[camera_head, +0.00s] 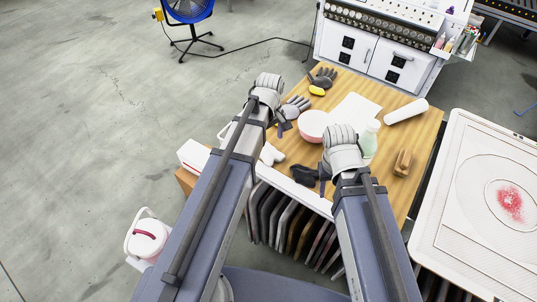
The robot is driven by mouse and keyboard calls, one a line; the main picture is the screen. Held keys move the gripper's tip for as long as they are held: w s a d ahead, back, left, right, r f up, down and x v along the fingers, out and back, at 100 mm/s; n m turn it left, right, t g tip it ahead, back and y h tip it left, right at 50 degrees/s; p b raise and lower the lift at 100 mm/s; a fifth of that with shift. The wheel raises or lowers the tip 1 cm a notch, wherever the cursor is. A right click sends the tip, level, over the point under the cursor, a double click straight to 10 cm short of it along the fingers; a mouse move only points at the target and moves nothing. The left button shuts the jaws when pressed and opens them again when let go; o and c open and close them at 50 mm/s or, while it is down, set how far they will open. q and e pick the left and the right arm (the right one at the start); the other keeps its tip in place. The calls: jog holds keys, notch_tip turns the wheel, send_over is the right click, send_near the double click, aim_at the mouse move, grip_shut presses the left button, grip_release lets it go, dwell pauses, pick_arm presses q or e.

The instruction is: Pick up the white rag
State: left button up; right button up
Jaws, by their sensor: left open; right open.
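A small crumpled white cloth, which looks like the white rag (271,154), lies near the left edge of the wooden table (388,170). A flat white sheet (356,109) lies further back; I cannot tell whether it is cloth or paper. My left gripper (281,128) is open above the table's left edge, a little beyond the crumpled cloth and apart from it. My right gripper (323,184) is open near the front of the table, to the right of the crumpled cloth. My arms partly hide both grippers.
A pink-white bowl (314,124), grey gloves (294,107), a dark cloth-like item (303,175), a pale green bottle (368,140), a white roll (406,111) and a wooden brush (402,162) crowd the table. A white cabinet (378,57) stands behind.

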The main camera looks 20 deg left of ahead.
aim_at(268, 150)
pick_arm(q)
jog(key=shift+w+a+f+b, duration=0.1)
jog(key=shift+a+f+b, duration=0.05)
jog(key=shift+f+b, duration=1.25)
jog(key=shift+a+f+b, duration=0.15)
jog(key=shift+f+b, duration=1.05)
jog(key=shift+f, duration=0.3)
pick_arm(e)
jog(key=shift+f, duration=2.85)
pick_arm(q)
jog(key=shift+r, duration=0.1)
pick_arm(e)
jog(key=shift+r, duration=0.1)
pick_arm(q)
jog(key=c, duration=1.1)
